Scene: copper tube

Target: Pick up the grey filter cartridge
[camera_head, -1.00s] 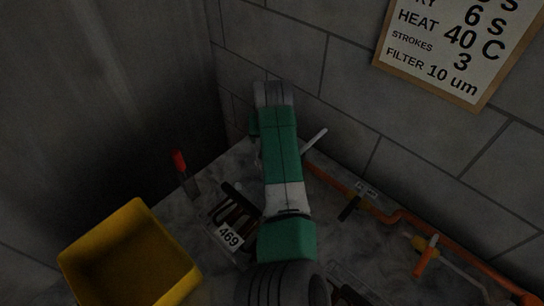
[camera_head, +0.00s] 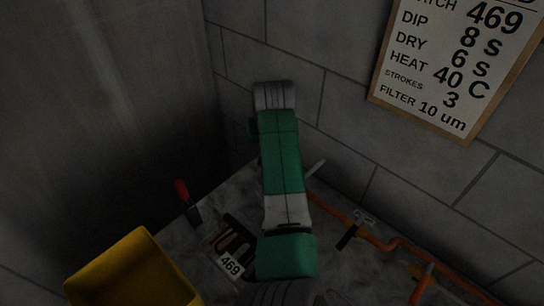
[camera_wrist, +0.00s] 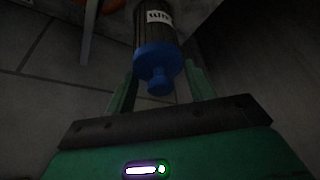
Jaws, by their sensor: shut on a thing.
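The grey filter cartridge (camera_wrist: 150,28) is in the wrist view, a dark grey ribbed cylinder with a white label and a blue end cap (camera_wrist: 158,58) with a small blue knob. My gripper (camera_wrist: 163,88) has a green finger on each side of it and is shut on it. The blue end points toward the wrist camera. The cartridge's far end is cut off by the top of the picture. In the head view my green and white arm hides the gripper and the cartridge.
A yellow bin (camera_head: 128,272) stands at the lower left. A rack tagged 469 (camera_head: 231,263) and a red-handled tool (camera_head: 187,194) lie left of my arm. An orange-brown pipe (camera_head: 340,212) runs along the wall at right. A recipe sign (camera_head: 455,60) hangs above.

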